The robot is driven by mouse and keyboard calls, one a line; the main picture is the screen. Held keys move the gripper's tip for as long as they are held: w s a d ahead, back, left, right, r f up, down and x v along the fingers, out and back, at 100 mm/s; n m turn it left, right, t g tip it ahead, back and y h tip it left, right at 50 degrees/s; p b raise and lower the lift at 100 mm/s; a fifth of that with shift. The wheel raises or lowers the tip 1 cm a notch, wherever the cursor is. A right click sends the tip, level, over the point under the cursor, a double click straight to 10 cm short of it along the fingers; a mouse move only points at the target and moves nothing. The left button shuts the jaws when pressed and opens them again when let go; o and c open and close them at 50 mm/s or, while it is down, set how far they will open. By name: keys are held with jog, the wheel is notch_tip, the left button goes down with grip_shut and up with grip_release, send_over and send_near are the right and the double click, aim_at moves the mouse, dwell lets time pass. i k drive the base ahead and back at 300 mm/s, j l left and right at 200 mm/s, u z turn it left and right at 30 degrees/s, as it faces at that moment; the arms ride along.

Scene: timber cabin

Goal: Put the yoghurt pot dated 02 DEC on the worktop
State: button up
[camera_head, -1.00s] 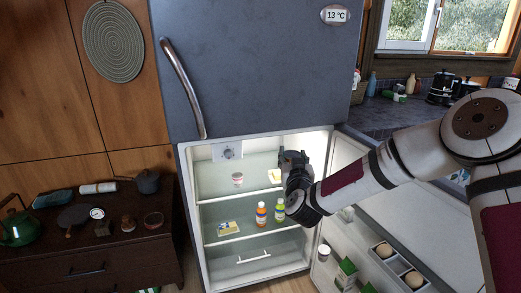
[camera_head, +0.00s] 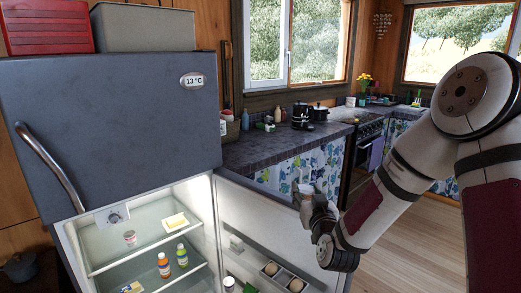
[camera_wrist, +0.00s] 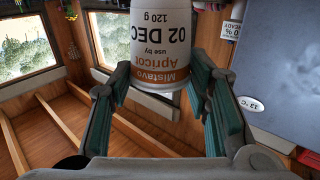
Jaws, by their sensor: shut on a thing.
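My gripper (camera_head: 318,200) is shut on a white yoghurt pot with an orange band. The pot (camera_wrist: 150,45) shows in the wrist view between the fingers, its print upside down, reading 02 DEC, 120 g, Apricot. In the head view the pot (camera_head: 306,188) is small and partly hidden at the fingertips, held in front of the open fridge door. The worktop (camera_head: 262,148) is dark and tiled, behind the fridge door, to the left of and beyond my gripper. Another small pot (camera_head: 130,238) stands on the upper fridge shelf.
The open fridge door (camera_head: 285,225) stands between the fridge and my arm. A butter-like block (camera_head: 176,221) and bottles (camera_head: 182,255) are in the fridge. Black pots (camera_head: 301,115), bottles (camera_head: 245,119) and a basket (camera_head: 229,130) line the worktop's back. Its front part is clear.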

aim_at(262, 151)
jog(key=i+l+z, duration=0.1)
jog(key=z, duration=0.25)
jog(key=i+z, duration=0.15)
jog(key=z, duration=0.25)
jog(key=i+l+z, duration=0.1)
jog(key=z, duration=0.25)
jog(key=i, duration=1.65)
jog(key=i+u, duration=0.1)
jog(key=i, duration=0.35)
jog(key=i+l+u, duration=0.15)
jog(key=i, duration=0.3)
jog(key=i+l+u, duration=0.1)
jog(key=i, duration=0.35)
jog(key=u, duration=1.5)
jog(key=l, duration=0.1)
